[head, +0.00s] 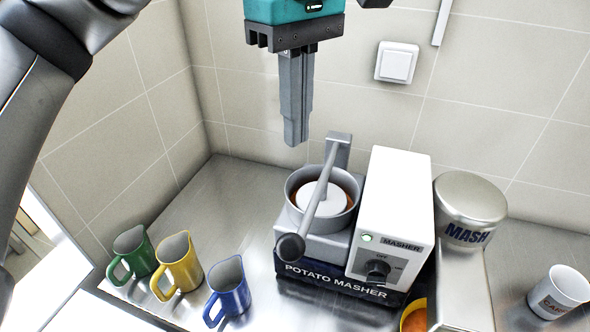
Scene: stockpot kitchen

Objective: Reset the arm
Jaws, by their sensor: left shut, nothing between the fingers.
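My left gripper (295,138) hangs at the top middle, pointing down with its fingers shut and nothing between them. It is above and slightly behind the potato masher (335,287), apart from it. My left arm curves in from the left edge. The masher has a white control box (396,205) with a black knob and a small lit green lamp. A grey pot (299,189) with orange-brown contents and a white disc sits on the masher. A grey lever (321,203) slants across the pot toward the front. My right gripper does not show.
Green (134,253), yellow (179,265) and blue (229,289) jugs stand front left on the steel counter. A metal canister marked MASH (469,204) stands right of the masher. A white labelled cup (560,292) is far right. A tiled wall with a switch (397,62) closes the back.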

